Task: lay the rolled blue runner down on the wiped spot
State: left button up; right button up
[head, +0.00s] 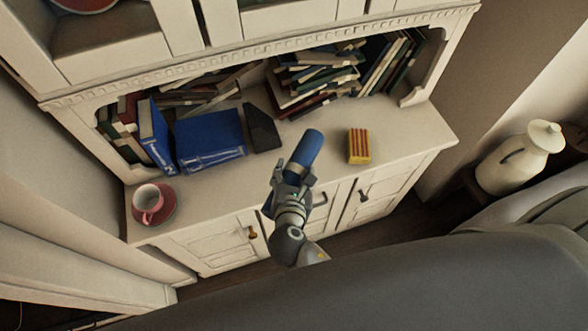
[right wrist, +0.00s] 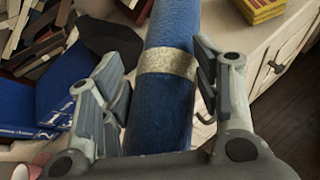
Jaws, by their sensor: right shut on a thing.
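The rolled blue runner (head: 308,147) is a blue cylinder with a pale band around it; it also shows in the right wrist view (right wrist: 170,28). My right gripper (head: 295,176) is shut on it, with one finger on each side near the band. The roll is tilted, its far end pointing up and away over the front part of the cream cabinet top (head: 316,127). I cannot tell how high above the surface it is. No wiped spot stands out on the top. My left gripper is not in view.
A red and yellow box (head: 359,146) is right of the roll. A dark wedge (head: 262,127) and blue books (head: 208,138) are to the left. A pink cup (head: 149,198) sits on a red saucer (head: 166,212) at the left end. Book piles (head: 310,78) fill the back. The right end is clear.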

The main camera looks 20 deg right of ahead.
aim_at(294, 167)
jog(key=b+x, duration=0.2)
jog(key=x, duration=0.2)
jog(key=shift+w+f, duration=0.1)
jog(key=shift+f, duration=0.1)
jog(key=w+f+b, duration=0.2)
jog(key=b, duration=0.1)
jog(key=w+d+f+b, duration=0.1)
jog(key=w+f+b, duration=0.1)
jog(key=b, duration=0.1)
jog(key=shift+w+d+f+b, duration=0.1)
jog(key=shift+d+f+b, duration=0.15)
jog(key=shift+f+b, duration=0.1)
jog(key=f+b, duration=0.1)
jog(key=b, duration=0.1)
jog(key=f+b, duration=0.2)
jog(key=b, duration=0.1)
jog(key=shift+w+d+f+b, duration=0.15)
jog(key=shift+w+f+b, duration=0.15)
jog(key=shift+w, duration=0.1)
jog(key=shift+f+b, duration=0.15)
jog(key=shift+b, duration=0.25)
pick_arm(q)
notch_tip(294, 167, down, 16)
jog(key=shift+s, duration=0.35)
pick_arm(e)
jog(key=o, duration=1.2)
jog(key=shift+s+f, duration=0.1)
